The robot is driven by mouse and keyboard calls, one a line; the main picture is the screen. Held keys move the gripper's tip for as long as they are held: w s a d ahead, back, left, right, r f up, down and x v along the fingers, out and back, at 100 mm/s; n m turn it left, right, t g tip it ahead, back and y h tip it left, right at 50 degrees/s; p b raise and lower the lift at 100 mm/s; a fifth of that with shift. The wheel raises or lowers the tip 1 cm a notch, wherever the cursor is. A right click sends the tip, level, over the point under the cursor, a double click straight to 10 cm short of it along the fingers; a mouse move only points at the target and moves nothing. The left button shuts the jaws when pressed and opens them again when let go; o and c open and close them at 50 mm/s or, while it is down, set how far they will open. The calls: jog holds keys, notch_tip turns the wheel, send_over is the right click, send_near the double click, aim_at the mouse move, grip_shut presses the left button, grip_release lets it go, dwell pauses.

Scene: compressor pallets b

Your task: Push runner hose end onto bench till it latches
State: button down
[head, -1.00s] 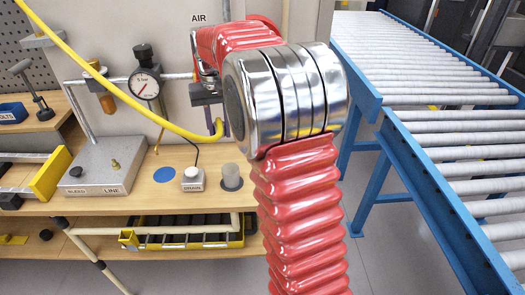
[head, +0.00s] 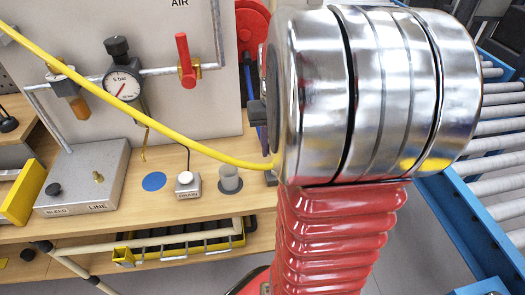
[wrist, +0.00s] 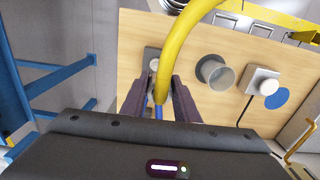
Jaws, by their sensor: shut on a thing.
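My gripper (wrist: 162,95) points down at the bench in the wrist view, its two dark fingers closed around the end of a yellow hose (wrist: 176,48). A bit of blue shows between the fingers; the hose tip itself is hidden. A small grey fitting (wrist: 152,54) on the bench is partly covered by the hose and a finger. I cannot tell whether the hose end touches it. In the head view the yellow hose (head: 150,118) runs from upper left down behind my chrome wrist, which hides most of the gripper. The wooden bench (head: 130,232) is below.
A grey cup-like post (head: 229,180) and the drain button (head: 187,184) stand near the gripper on the bench. Behind are a gauge (head: 122,86), a red-handled valve (head: 187,60) and a panel. The bleed line box (head: 85,178) is left. A blue roller conveyor (head: 440,200) is right.

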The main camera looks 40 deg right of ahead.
jog(key=shift+s+d, duration=0.25)
jog(key=shift+s, duration=0.15)
jog(key=shift+f, duration=2.05)
jog(key=shift+s+f, duration=0.1)
jog(key=shift+f, duration=1.4)
dwell(0.4)
jog(key=c, duration=1.3)
grip_release()
